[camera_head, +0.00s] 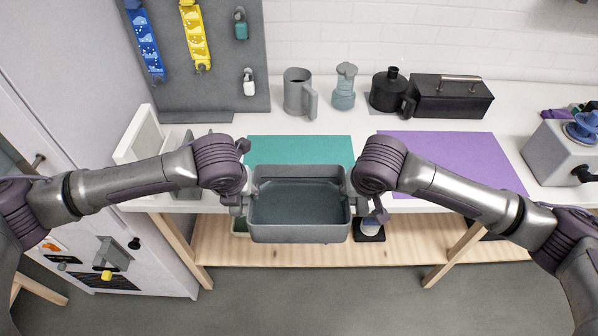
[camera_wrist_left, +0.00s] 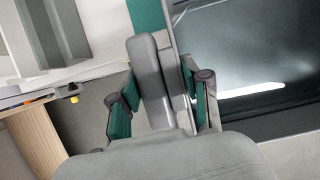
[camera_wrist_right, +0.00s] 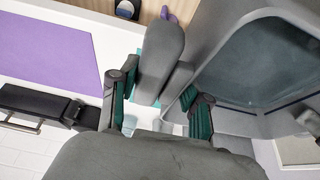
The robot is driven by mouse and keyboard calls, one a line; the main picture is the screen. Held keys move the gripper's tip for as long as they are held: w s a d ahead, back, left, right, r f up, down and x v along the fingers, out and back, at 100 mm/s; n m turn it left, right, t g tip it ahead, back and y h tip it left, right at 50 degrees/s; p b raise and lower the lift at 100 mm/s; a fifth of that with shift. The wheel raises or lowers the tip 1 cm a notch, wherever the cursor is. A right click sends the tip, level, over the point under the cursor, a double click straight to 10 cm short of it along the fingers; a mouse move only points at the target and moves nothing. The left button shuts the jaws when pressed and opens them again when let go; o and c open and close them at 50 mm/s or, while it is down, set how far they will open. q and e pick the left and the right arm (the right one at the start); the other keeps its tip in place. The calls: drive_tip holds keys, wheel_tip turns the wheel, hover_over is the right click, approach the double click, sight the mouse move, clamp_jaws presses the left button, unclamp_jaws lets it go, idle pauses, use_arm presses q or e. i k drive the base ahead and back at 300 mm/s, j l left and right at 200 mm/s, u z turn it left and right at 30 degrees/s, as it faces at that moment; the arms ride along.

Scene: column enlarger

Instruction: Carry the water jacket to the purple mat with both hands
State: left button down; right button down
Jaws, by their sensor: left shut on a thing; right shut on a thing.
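The water jacket (camera_head: 300,232) is a grey, open rectangular tub, held roughly level in front of the table's front edge. My left gripper (camera_head: 243,204) is shut on its left end, and the tub's inside shows in the left wrist view (camera_wrist_left: 250,60). My right gripper (camera_head: 357,206) is shut on its right end, and the tub fills the right side of the right wrist view (camera_wrist_right: 255,60). The purple mat (camera_head: 460,155) lies flat on the table to the right of the tub, partly behind my right arm. It also shows in the right wrist view (camera_wrist_right: 45,60).
A teal mat (camera_head: 300,150) lies behind the tub. A grey jug (camera_head: 298,92), a teal-grey pot (camera_head: 344,88), a black jug (camera_head: 388,90) and a black box (camera_head: 452,97) stand along the back. A grey machine (camera_head: 560,150) stands right of the purple mat, whose visible surface is clear.

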sight(450, 162)
drive_tip(key=k+l, duration=0.1)
drive_tip(key=i+l, duration=0.15)
drive_tip(key=l, duration=0.2)
drive_tip(key=i+l, duration=0.1)
drive_tip(key=l, duration=0.3)
drive_tip(key=i+l, duration=0.15)
drive_tip(key=l, duration=0.2)
drive_tip(key=i+l, duration=0.15)
drive_tip(key=l, duration=0.25)
drive_tip(key=i+l, duration=0.1)
drive_tip(key=l, duration=0.25)
drive_tip(key=i+l, duration=0.15)
drive_tip(key=l, duration=0.25)
